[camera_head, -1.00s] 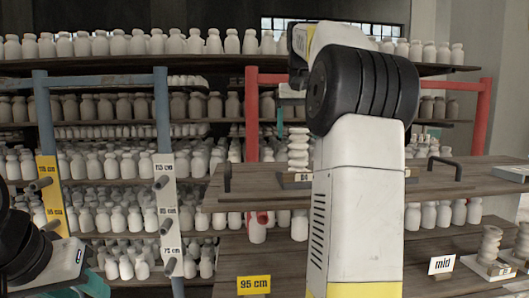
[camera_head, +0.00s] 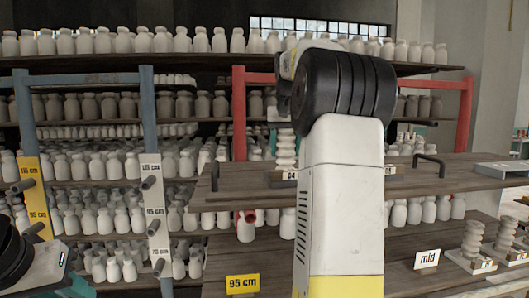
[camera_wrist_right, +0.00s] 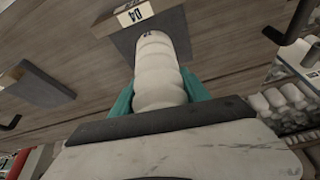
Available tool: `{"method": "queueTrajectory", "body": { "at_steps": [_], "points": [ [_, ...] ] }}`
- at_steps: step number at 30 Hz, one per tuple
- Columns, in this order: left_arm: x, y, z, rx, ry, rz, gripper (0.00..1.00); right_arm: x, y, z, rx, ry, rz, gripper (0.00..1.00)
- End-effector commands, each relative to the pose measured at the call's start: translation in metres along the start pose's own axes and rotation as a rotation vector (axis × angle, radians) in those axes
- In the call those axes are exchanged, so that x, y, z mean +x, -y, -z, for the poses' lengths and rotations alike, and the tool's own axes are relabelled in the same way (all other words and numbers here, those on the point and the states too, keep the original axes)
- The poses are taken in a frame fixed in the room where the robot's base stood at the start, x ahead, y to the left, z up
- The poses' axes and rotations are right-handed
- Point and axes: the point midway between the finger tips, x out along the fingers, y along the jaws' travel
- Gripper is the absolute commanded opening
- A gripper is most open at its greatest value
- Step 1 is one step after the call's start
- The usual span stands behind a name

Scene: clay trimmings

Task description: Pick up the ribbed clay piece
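The ribbed clay piece (camera_head: 285,150) is off-white and stands upright on a small stand labelled 04, on the raised shelf left of my right arm. In the right wrist view the piece (camera_wrist_right: 158,75) lies between the teal fingers of my right gripper (camera_wrist_right: 160,88), one on each side. Whether they press on it or leave a small gap I cannot tell. The piece's base is at the stand (camera_wrist_right: 135,18). In the head view my right arm hides much of this gripper. Of my left gripper, only a bit of teal (camera_head: 80,288) shows at the lower left.
A second stand (camera_wrist_right: 35,85) is near the piece on the same shelf (camera_head: 455,175). A dark handle (camera_head: 430,160) rises from the shelf. More ribbed pieces (camera_head: 472,240) stand on the lower board beside a "mid" sign (camera_head: 427,259). Racks of white bottles (camera_head: 105,190) fill the background.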

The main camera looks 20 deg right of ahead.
Motion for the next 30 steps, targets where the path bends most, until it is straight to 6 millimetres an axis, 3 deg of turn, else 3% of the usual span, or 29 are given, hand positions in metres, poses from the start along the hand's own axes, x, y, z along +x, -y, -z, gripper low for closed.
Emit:
{"method": "queueTrajectory", "body": {
  "at_steps": [1,7,20,30],
  "points": [
    [0.000,0.000,0.000,0.000,0.000,0.000,0.36,0.000,0.000,0.000,0.000,0.000,0.000,0.38],
    [0.000,0.000,0.000,0.000,0.000,0.000,0.36,0.000,0.000,0.000,0.000,0.000,0.000,0.00],
    [0.000,0.000,0.000,0.000,0.000,0.000,0.36,-0.004,0.000,0.002,0.000,-0.003,0.000,0.00],
    [0.000,0.000,0.000,0.000,0.000,0.000,0.36,-0.030,0.000,0.013,0.000,-0.006,0.001,0.00]
  ]
}}
